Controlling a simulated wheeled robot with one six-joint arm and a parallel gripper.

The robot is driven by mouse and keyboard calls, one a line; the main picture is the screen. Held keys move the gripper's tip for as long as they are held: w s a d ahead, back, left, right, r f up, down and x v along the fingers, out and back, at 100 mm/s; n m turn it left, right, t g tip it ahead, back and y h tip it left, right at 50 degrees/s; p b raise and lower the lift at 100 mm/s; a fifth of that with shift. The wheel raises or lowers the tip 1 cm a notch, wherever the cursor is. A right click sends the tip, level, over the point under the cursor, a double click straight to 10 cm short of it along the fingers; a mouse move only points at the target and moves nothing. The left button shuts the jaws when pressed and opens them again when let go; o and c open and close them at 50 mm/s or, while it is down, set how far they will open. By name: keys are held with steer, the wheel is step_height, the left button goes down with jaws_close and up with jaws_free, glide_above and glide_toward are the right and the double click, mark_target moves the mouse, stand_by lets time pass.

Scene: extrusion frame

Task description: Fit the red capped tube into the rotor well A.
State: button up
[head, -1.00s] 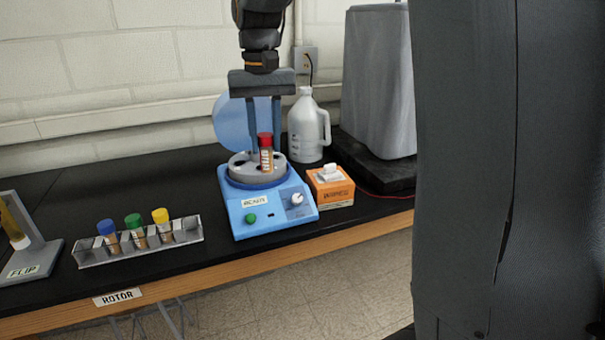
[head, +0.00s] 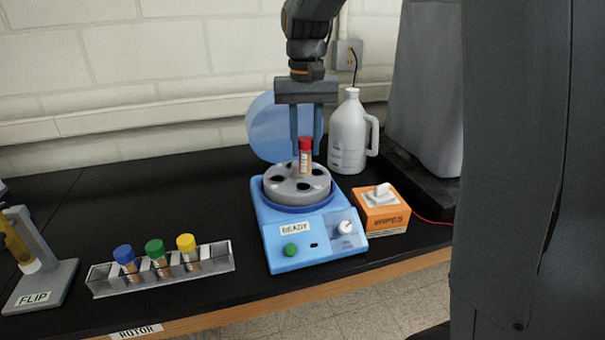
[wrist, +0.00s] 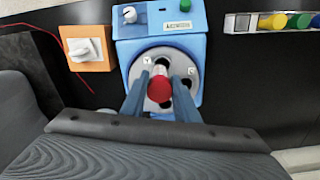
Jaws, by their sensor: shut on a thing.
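The red capped tube (head: 305,159) is upright over the rear part of the grey rotor (head: 297,190) of the blue centrifuge (head: 275,235). My gripper (head: 302,142) is shut on the tube from above, fingers pointing down. In the wrist view the red cap (wrist: 159,89) sits between the fingers and hides part of the rotor (wrist: 183,88). Several dark wells show around it. Small labels mark some wells, but I cannot read them surely. I cannot tell whether the tube's lower end is above a well or partly inside one.
The open blue lid (head: 268,130) stands behind the rotor. A rack (head: 215,262) with blue, green and yellow capped tubes and a FLIP stand (head: 48,280) are left.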

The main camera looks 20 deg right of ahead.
mark_target(304, 176)
steer(key=f, duration=0.3)
steer(key=shift+a+p, duration=0.3)
steer(key=shift+p, duration=0.05)
steer(key=shift+f+p, duration=0.55)
steer(key=shift+f, duration=1.3)
steer(key=shift+f, duration=0.1)
steer(key=o, duration=1)
